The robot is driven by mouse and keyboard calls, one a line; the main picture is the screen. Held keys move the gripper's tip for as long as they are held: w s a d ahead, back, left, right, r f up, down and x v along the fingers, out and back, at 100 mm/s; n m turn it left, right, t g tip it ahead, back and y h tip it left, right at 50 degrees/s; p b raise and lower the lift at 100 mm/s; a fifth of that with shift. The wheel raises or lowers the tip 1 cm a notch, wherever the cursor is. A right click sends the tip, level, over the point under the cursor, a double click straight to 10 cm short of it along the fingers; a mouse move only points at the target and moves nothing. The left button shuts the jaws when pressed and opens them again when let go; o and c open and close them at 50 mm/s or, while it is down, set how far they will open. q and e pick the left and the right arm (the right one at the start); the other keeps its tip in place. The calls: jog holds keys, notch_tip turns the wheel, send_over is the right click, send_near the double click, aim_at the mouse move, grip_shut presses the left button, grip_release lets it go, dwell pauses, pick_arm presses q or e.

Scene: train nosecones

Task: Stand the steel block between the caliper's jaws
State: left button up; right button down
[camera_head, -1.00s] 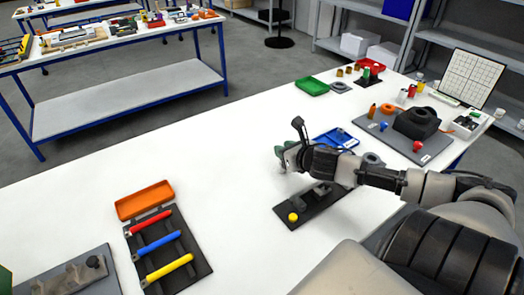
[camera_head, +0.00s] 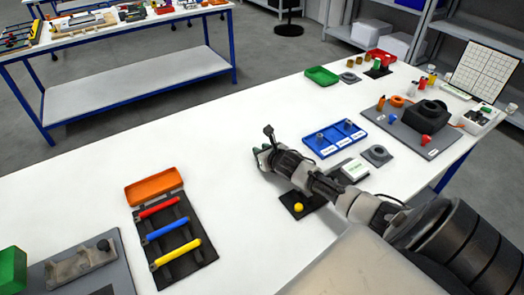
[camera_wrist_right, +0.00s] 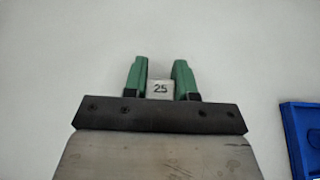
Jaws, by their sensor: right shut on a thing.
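The steel block (camera_wrist_right: 160,88) shows in the right wrist view as a small pale block marked 25, between green fingertips. My right gripper (camera_wrist_right: 160,75) is shut on it. In the head view my right gripper (camera_head: 262,155) is over bare white table, and the block cannot be made out there. My left gripper is not in view.
A blue tray (camera_head: 318,148) with labelled compartments lies right of the gripper; its edge shows in the wrist view. A white labelled block (camera_head: 355,169) and grey ring block (camera_head: 377,153) stand beside my arm. An orange tray (camera_head: 150,193) and dark rack (camera_head: 190,262) lie left. Mid-table is clear.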

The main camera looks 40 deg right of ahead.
jog(key=shift+f, duration=0.2)
jog(key=c, duration=0.9)
grip_release()
